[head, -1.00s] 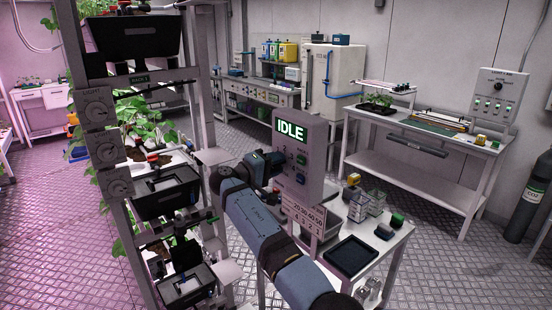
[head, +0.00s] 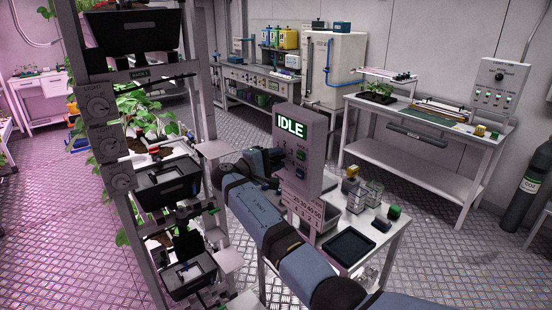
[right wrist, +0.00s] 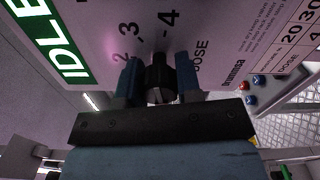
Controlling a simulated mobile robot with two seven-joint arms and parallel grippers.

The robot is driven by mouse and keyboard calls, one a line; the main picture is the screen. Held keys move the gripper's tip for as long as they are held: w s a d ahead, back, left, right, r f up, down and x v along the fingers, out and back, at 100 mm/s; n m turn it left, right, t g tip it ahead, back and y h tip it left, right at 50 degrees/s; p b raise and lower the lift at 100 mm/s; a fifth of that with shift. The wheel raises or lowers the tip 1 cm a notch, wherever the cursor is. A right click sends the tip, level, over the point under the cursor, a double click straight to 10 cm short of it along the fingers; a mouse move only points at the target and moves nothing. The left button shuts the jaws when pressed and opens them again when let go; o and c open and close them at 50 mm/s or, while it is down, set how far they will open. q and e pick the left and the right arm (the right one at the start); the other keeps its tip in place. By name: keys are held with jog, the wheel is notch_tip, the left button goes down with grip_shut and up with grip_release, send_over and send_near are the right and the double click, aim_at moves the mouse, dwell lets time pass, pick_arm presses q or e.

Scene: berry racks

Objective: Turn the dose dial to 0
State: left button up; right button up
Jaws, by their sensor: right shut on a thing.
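The grey control box (head: 300,150) with a lit green IDLE display (head: 290,124) stands at the middle of the head view. In the right wrist view the dose dial (right wrist: 159,76) is a dark knob, with the numbers 2, 3 and 4 and the word DOSE printed around it. The blue fingers of my right gripper (right wrist: 158,82) are on either side of the knob and shut on it. I cannot clearly read which number the dial points to. In the head view my right gripper (head: 268,160) is at the box's left side, and the dial is hidden. My left gripper is not in view.
The box stands at a white cart with a black tray (head: 349,247), clear containers and small coloured blocks. A plant rack with light dials (head: 100,106) rises close on the left. A workbench (head: 425,125) stands at the back right. Patterned metal floor lies open between.

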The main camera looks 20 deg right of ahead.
jog(key=shift+r, duration=0.15)
jog(key=o, duration=0.9)
jog(key=shift+w, duration=0.1)
jog(key=shift+o, duration=0.2)
jog(key=b+v, duration=0.3)
jog(key=v, duration=1)
jog(key=shift+a, duration=0.35)
